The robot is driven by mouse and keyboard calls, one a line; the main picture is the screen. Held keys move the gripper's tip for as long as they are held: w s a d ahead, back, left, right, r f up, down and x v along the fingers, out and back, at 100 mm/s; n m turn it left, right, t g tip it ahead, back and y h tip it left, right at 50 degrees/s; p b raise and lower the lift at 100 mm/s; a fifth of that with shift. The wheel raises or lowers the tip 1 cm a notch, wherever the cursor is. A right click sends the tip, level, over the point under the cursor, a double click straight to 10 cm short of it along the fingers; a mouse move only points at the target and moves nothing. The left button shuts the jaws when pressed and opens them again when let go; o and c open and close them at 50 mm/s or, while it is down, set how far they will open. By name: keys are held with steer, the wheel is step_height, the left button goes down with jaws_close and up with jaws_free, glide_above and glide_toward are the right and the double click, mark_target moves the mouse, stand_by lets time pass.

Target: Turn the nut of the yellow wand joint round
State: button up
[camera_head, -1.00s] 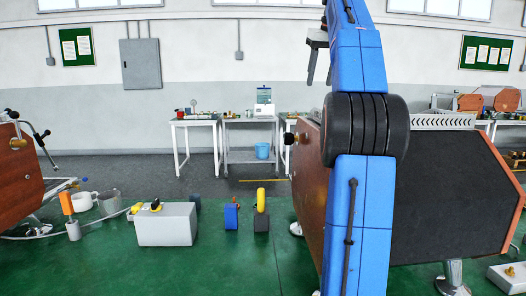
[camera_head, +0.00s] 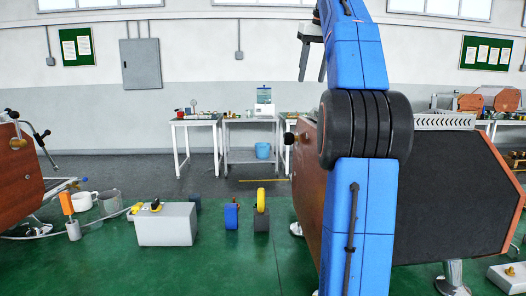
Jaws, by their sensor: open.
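My gripper (camera_head: 313,74) hangs from my blue arm at the top, right of centre. Its two fingers point down, apart, with nothing between them. It is high above the bench and touches nothing that I can see. Several yellow or brass parts show, and I cannot tell which is the yellow wand joint. A brass fitting (camera_head: 17,143) is on the left machine. A yellow part (camera_head: 155,206) is on the grey box (camera_head: 167,226). A yellow ring-like part (camera_head: 261,200) stands on a dark block. No nut can be made out.
The wood-sided machine (camera_head: 312,180) stands at the right, partly hidden by my arm.

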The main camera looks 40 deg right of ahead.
steer(key=s+a+f+n, duration=0.1)
steer(key=s+a+f, duration=0.2)
steer(key=a+f, duration=0.7)
steer(key=s+a+f+n, duration=0.1)
steer(key=s+a+f, duration=0.2)
steer(key=a+f, duration=0.7)
steer(key=shift+a+f+y, duration=0.35)
steer(key=shift+a+y, duration=0.05)
steer(key=shift+a, duration=1.35)
